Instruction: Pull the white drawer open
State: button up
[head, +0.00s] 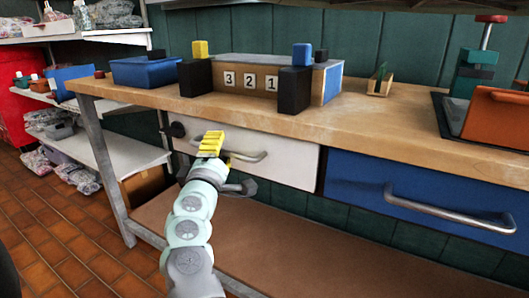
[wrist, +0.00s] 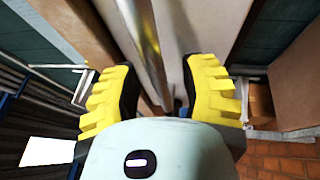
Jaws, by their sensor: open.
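The white drawer (head: 295,165) is under the wooden worktop, left of a blue drawer, and looks shut, with its front close under the top's edge. Its metal bar handle (head: 250,156) shows in the head view to the right of my gripper (head: 211,144), which covers the handle's left part. In the wrist view the handle (wrist: 146,45) runs lengthwise between the two yellow fingers of my gripper (wrist: 160,92). The fingers are apart, one on each side of the bar, with a gap visible on both sides. Whether either finger touches the bar is unclear.
The blue drawer (head: 420,200) has its own bar handle. The wooden worktop (head: 190,105) carries a blue bin (head: 145,71), a number block (head: 250,82) and dark blocks. A metal table leg (head: 100,150) stands left; a brown lower shelf (head: 290,250) lies beneath.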

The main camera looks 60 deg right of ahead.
grip_shut()
jog(key=shift+a, duration=0.1)
dwell(0.5)
